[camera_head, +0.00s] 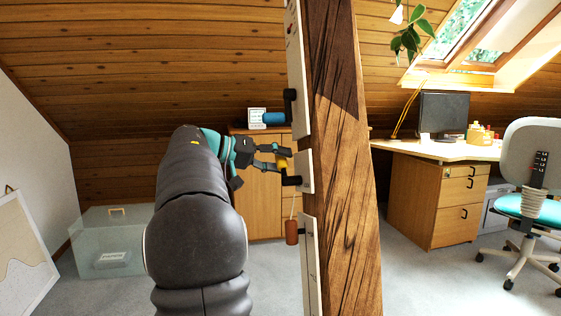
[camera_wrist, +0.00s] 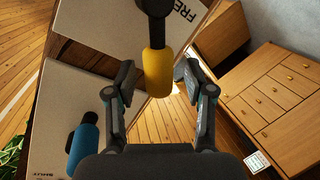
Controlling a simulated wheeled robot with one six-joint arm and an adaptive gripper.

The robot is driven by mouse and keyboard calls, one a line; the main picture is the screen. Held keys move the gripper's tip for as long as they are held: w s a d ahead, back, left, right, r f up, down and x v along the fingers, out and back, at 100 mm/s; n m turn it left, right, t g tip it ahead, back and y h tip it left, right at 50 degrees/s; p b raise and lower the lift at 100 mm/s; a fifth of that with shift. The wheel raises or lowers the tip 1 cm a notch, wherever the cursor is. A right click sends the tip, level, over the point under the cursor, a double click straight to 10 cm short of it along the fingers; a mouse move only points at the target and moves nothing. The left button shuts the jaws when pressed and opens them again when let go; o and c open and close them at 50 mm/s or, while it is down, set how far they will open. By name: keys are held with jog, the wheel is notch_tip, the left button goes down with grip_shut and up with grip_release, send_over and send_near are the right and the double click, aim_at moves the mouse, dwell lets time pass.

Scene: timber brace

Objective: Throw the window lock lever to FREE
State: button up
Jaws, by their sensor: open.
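A lever with a yellow handle (camera_head: 283,162) stands out from a pale plate (camera_head: 304,171) on the timber brace. In the wrist view the yellow handle (camera_wrist: 157,72) hangs from a black pivot, and its plate (camera_wrist: 194,22) bears the word FREE. My gripper (camera_head: 277,157) is at this lever. In the wrist view my gripper (camera_wrist: 160,80) is open, with one finger on each side of the yellow handle's lower part.
A blue-handled lever (camera_head: 273,118) is on the plate above, also in the wrist view (camera_wrist: 82,143). A red-brown handle (camera_head: 291,232) is below. The timber brace (camera_head: 345,200) stands close on the right. A wooden cabinet (camera_head: 258,190) and a desk (camera_head: 440,150) stand behind.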

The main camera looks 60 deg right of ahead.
jog(key=v, duration=1.1)
jog(key=shift+a, duration=0.1)
